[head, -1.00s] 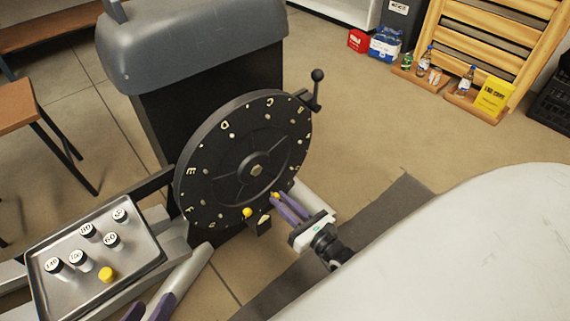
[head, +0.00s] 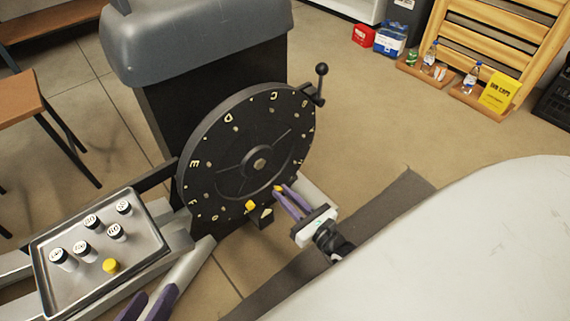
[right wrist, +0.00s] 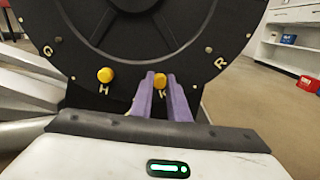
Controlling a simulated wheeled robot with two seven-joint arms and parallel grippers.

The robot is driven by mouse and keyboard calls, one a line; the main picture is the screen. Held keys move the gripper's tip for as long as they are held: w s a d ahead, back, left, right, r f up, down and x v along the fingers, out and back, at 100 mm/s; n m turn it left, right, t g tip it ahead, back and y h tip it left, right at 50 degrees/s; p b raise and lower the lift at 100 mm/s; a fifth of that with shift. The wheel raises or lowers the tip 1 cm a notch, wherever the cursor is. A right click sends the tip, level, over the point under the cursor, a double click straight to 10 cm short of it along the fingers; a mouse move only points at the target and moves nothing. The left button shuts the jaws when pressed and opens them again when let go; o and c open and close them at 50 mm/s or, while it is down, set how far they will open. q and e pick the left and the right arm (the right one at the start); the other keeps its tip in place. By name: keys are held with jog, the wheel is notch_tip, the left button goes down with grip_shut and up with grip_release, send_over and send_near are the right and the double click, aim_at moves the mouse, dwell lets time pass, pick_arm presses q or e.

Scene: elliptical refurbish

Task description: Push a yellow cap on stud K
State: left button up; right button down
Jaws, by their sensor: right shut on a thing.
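The black disc (head: 240,135) stands upright with lettered studs around its rim. My right gripper (head: 281,190) is at the disc's lower right edge, shut on a yellow cap (head: 278,188). In the right wrist view the held cap (right wrist: 160,80) is between the purple fingertips, right over the letter K (right wrist: 162,94). It covers stud K, and I cannot tell how deep it sits. Another yellow cap (right wrist: 105,75) is on the stud at H; it also shows in the head view (head: 250,205). My left gripper (head: 147,306) is open and empty at the bottom edge.
A crank with a black knob (head: 321,70) juts from the disc's upper right. A pale rounded surface (head: 450,250) fills the lower right.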

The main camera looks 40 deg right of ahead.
jog(key=shift+w, duration=0.55)
dwell(0.9)
jog(key=c, duration=1.6)
grip_release()
jog(key=shift+s, duration=0.1)
